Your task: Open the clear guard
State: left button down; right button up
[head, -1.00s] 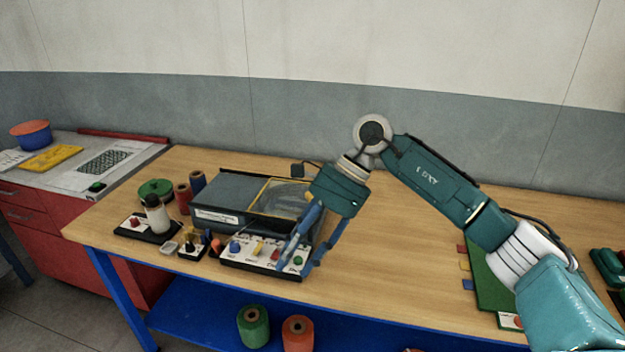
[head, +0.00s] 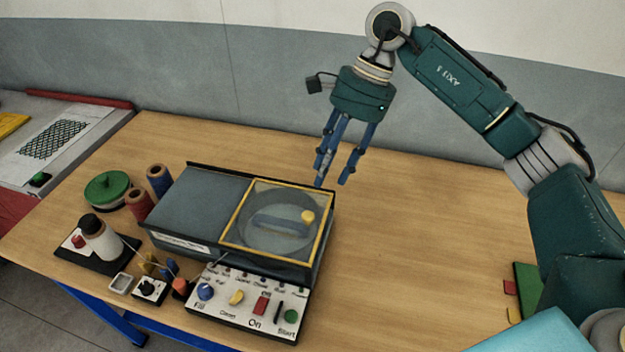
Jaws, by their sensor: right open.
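The clear guard (head: 262,232) is a see-through lid with a yellow frame on the right part of a dark grey machine (head: 200,200). It lies flat and closed. A round part with a bar and a yellow knob (head: 307,216) shows at it; I cannot tell whether the knob is on the guard or beneath it. My right gripper (head: 334,182) points down beyond the guard's far right corner, with its blue fingers apart. It is empty and appears clear of the guard. My left gripper is not in view.
A control panel (head: 250,301) with coloured knobs and switches is at the machine's front.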

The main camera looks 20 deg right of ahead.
jog(key=p, duration=0.3)
send_over(309, 214)
jog(key=d, duration=0.2)
notch_tip(309, 214, down, 6)
jog(key=shift+f, duration=0.1)
jog(key=x, duration=0.3)
jog(key=shift+w+a+f+p, duration=0.1)
jog(key=shift+w+f+p, duration=0.15)
jog(key=shift+f+p, duration=0.05)
jog(key=shift+f, duration=0.1)
jog(key=shift+c, duration=1)
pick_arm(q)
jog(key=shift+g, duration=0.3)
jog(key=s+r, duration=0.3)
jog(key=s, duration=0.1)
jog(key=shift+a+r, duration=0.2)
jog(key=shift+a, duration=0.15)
pick_arm(e)
grip_shut()
